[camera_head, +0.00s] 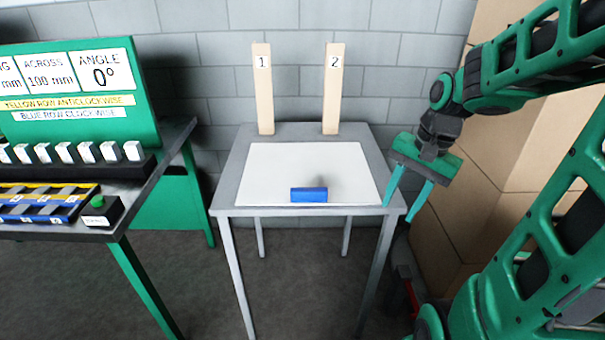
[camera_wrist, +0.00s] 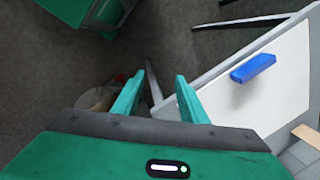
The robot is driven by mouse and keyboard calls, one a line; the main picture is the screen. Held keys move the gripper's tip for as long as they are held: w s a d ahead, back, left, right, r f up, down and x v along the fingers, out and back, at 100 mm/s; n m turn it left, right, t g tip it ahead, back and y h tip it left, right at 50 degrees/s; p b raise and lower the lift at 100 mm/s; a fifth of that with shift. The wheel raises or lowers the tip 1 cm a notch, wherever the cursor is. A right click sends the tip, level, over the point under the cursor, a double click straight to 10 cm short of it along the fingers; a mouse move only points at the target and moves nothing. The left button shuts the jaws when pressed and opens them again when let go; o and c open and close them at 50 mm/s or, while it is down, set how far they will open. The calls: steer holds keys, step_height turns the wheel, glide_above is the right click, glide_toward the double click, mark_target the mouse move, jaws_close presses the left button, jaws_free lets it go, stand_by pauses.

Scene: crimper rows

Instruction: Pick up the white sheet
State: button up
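The white sheet (camera_head: 275,172) lies flat on a small grey table (camera_head: 228,190) in the head view. It also shows in the wrist view (camera_wrist: 270,105) at the right. A blue block (camera_head: 309,195) rests on the sheet near its front edge and shows in the wrist view too (camera_wrist: 253,68). My gripper (camera_head: 404,197) is open and empty at the table's right front corner, to the right of the sheet and apart from it. Its two green fingers show in the wrist view (camera_wrist: 160,100) with nothing between them.
Two wooden posts marked 1 (camera_head: 264,90) and 2 (camera_head: 333,90) stand at the table's back. At left, a bench (camera_head: 140,185) holds a green sign board (camera_head: 90,85), white blocks and yellow and blue rows (camera_head: 40,203). Cardboard boxes (camera_head: 450,200) stand at right.

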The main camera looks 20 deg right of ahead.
steer(key=w+a+f+m+y, duration=0.1)
steer(key=w+a+m+y, duration=0.3)
steer(key=w, duration=0.5)
steer(key=m+t+y, duration=0.2)
steer(key=m+y, duration=0.1)
steer(key=m, duration=0.3)
glide_toward(311, 189)
steer(key=shift+s+d+f, duration=0.1)
steer(key=shift+d+f, duration=0.2)
steer(key=shift+f, duration=0.1)
steer(key=shift+a, duration=0.25)
steer(key=x, duration=0.5)
steer(key=shift+w+a+f, duration=0.1)
steer(key=shift+w+f, duration=0.05)
steer(key=shift+w, duration=0.1)
steer(key=x, duration=0.4)
steer(key=shift+a+r, duration=0.2)
steer(key=shift+a, duration=0.1)
steer(key=shift+w+a+f, duration=0.15)
steer(key=shift+a+f, duration=0.15)
steer(key=shift+f, duration=0.05)
jaws_close()
